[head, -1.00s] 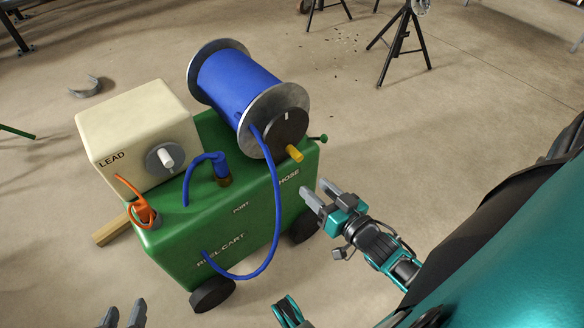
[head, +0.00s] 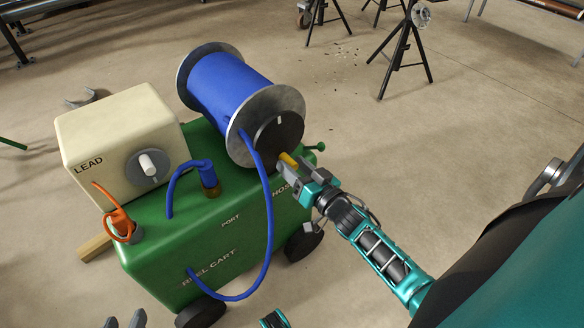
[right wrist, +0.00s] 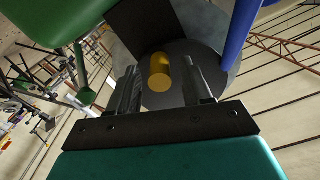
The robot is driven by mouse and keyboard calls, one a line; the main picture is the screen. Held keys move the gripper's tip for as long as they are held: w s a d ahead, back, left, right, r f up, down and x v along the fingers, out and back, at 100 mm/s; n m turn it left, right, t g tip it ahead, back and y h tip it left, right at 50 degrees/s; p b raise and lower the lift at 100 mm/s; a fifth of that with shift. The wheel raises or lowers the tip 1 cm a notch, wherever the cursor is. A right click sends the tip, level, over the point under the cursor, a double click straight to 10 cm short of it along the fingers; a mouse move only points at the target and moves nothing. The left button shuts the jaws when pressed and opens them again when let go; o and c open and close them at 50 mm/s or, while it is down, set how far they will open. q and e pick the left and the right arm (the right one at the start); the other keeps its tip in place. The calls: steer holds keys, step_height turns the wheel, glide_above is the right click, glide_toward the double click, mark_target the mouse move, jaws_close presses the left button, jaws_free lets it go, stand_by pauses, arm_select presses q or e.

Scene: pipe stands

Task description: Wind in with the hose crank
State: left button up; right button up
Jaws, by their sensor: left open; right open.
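The hose reel (head: 233,88) wound with blue hose lies on top of the green cart (head: 235,232). Its dark crank disc (head: 280,133) faces right and carries a yellow handle (head: 288,160). My right gripper (head: 289,167) is open at the yellow handle. In the right wrist view the yellow handle (right wrist: 160,73) stands between the two open fingers of my right gripper (right wrist: 162,90), with gaps on both sides. My left gripper (head: 125,319) is open at the bottom edge of the head view, away from the reel and only partly in view.
A cream LEAD box (head: 118,140) with a grey knob stands on the cart's left. A blue hose loop (head: 270,215) hangs down the cart front near my right gripper. An orange plug (head: 122,222) sits at the front left. Tripod stands (head: 402,50) are behind on open floor.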

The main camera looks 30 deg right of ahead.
steer(key=shift+w, duration=0.6)
jaws_close()
stand_by(0.3)
